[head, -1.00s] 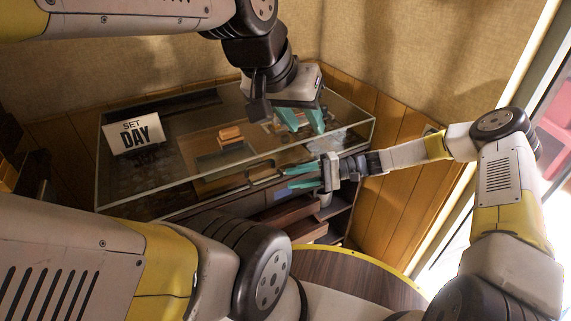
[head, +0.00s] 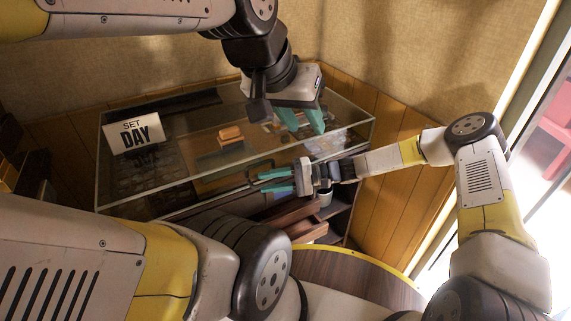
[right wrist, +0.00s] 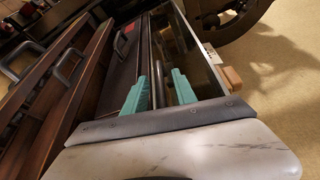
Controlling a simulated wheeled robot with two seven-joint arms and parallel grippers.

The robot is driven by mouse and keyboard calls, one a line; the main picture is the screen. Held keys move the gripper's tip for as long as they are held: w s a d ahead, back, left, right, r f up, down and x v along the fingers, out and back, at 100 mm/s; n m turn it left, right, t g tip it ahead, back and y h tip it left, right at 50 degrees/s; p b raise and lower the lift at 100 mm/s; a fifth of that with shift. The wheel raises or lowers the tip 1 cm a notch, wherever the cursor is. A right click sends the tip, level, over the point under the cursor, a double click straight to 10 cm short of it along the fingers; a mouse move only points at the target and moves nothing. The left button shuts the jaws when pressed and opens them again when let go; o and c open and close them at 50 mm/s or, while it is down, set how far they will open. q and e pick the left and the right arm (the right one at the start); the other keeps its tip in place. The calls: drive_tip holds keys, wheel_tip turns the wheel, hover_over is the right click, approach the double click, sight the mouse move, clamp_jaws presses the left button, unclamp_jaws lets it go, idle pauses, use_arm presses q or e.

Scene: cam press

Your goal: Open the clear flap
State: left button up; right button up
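A glass-topped case (head: 180,186) stands against the wall, and its clear front pane (head: 345,138) runs under the near top edge. I cannot tell for certain which pane is the flap. My right gripper (head: 276,181) is in front of this pane, its teal fingers apart. In the right wrist view, these fingers (right wrist: 162,88) stand on either side of a dark bar, and contact cannot be made out. My left gripper (head: 301,120) is open and empty over the right part of the case.
An orange block (head: 230,133) shows in the case's middle. Partly open wooden drawers (head: 305,229) lie below my right gripper. A round brown table (head: 350,280) is in the foreground.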

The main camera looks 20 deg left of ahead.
clamp_jaws()
idle(1.3)
